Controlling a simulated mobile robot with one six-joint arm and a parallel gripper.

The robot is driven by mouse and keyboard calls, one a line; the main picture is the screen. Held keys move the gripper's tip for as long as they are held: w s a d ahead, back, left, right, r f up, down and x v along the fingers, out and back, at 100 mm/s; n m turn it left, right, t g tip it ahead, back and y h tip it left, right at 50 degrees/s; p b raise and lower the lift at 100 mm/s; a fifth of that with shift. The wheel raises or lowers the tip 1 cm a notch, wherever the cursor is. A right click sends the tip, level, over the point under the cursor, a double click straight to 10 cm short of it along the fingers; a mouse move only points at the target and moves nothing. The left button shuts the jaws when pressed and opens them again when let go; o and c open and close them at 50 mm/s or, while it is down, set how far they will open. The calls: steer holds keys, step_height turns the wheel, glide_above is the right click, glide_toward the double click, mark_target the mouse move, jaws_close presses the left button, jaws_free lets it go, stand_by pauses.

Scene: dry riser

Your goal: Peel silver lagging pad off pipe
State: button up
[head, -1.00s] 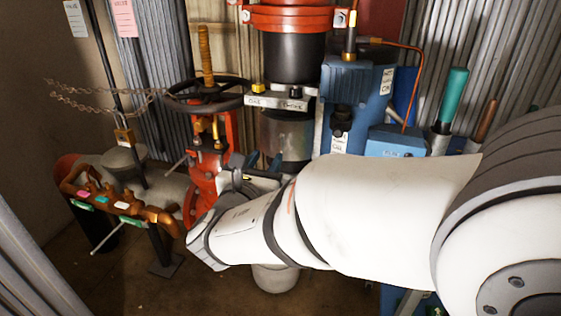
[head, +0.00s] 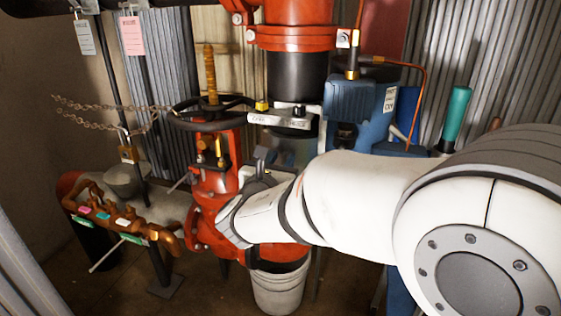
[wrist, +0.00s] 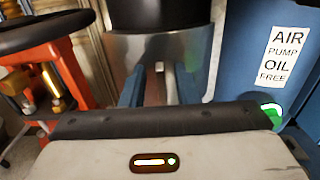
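The silver lagging pad (wrist: 203,48) wraps the pipe just below a black section (wrist: 168,14) in the wrist view. In the head view only a dull strip of the pad (head: 294,150) shows, above my white arm. My gripper (wrist: 160,88) faces the pad, with its two blue fingers apart, one on each side of the pad's middle. A small pale upright piece stands between the fingers; I cannot tell if it is a tab on the pad. I cannot tell whether the fingertips touch the pad. The pad's lower part is hidden behind my gripper body.
A red valve with a black handwheel (head: 212,112) stands close on the left. A blue air pump (head: 352,108) stands close on the right. A labelled bar (head: 282,118) crosses the pipe above the pad. A pale bucket (head: 279,288) stands on the floor below.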

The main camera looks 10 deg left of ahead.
jaws_close()
steer(key=shift+s, duration=0.15)
stand_by(0.5)
steer(key=s+a, duration=0.1)
steer(key=s, duration=0.7)
steer(key=shift+s, duration=0.3)
stand_by(0.4)
steer(key=shift+a, duration=0.15)
